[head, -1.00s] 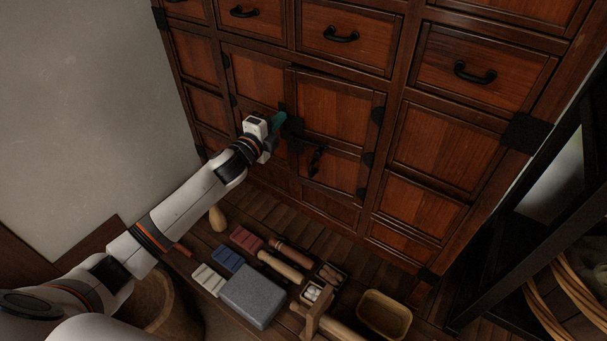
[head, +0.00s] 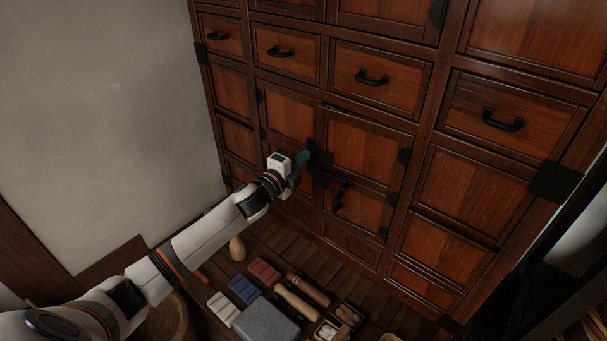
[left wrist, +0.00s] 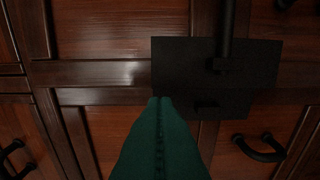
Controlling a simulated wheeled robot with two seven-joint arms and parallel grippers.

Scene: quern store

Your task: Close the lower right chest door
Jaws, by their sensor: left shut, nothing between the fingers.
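The right door (head: 362,152) of the pair low in the wooden chest is a brown panel with black hinges on its right edge. Its left edge seems to stand slightly proud of the left door (head: 288,112); the exact gap is hard to tell. A black metal plate (head: 319,168) sits where the doors meet and also shows in the left wrist view (left wrist: 240,62). My left gripper (head: 305,157) has green fingers, shut and empty. Its fingertips (left wrist: 161,101) overlap the plate's lower left edge in the left wrist view; contact cannot be told. My right gripper is not in view.
Drawers with black handles (head: 372,77) surround the doors. On the floor below lie a grey block (head: 265,322), coloured bars (head: 264,272), wooden rollers (head: 307,289) and a small box (head: 347,316). A plain wall (head: 100,110) is at the left, a dark frame (head: 560,270) at the right.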

